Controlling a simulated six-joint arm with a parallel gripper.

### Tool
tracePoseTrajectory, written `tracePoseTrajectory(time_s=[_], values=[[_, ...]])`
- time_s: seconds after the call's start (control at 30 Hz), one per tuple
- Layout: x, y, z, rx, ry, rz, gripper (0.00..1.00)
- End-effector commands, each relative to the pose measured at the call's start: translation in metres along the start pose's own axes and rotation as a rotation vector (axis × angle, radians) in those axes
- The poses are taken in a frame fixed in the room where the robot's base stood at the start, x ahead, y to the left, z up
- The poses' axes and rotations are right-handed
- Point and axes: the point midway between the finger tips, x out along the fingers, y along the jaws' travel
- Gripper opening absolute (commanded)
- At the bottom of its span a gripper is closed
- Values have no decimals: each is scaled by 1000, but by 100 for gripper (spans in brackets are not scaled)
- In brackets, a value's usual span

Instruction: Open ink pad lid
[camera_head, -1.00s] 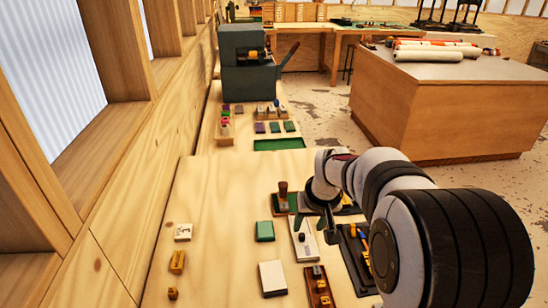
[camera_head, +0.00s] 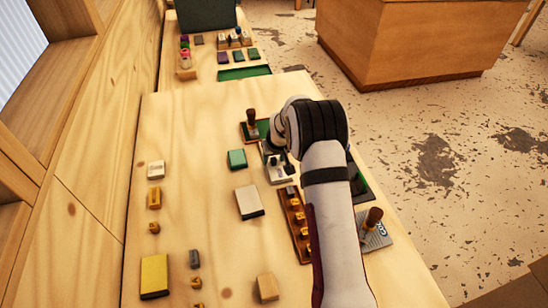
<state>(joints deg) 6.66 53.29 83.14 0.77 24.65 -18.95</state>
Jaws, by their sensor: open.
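A small green box (camera_head: 237,159), which may be the ink pad, lies on the wooden table left of my arm. I cannot tell whether its lid is shut. My gripper (camera_head: 283,164) is open and points down over a white plate with dark parts (camera_head: 279,176), to the right of the green box. My own wrist and forearm hide much of the gripper. I cannot tell whether the fingers touch the plate.
A pale block (camera_head: 249,201), an orange-brown tray (camera_head: 296,222) and a wooden-handled stamp (camera_head: 252,124) lie nearby. A yellow block (camera_head: 154,276) and small pieces lie on the left. Another stamp (camera_head: 371,223) stands right of my forearm. Bare wood lies at the centre left.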

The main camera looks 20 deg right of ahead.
Motion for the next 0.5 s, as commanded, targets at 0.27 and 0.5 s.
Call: tracePoseTrajectory(time_s=[0.27,0.5], values=[[0,0,0,0,0,0,36],[0,0,0,0,-1,0,0]])
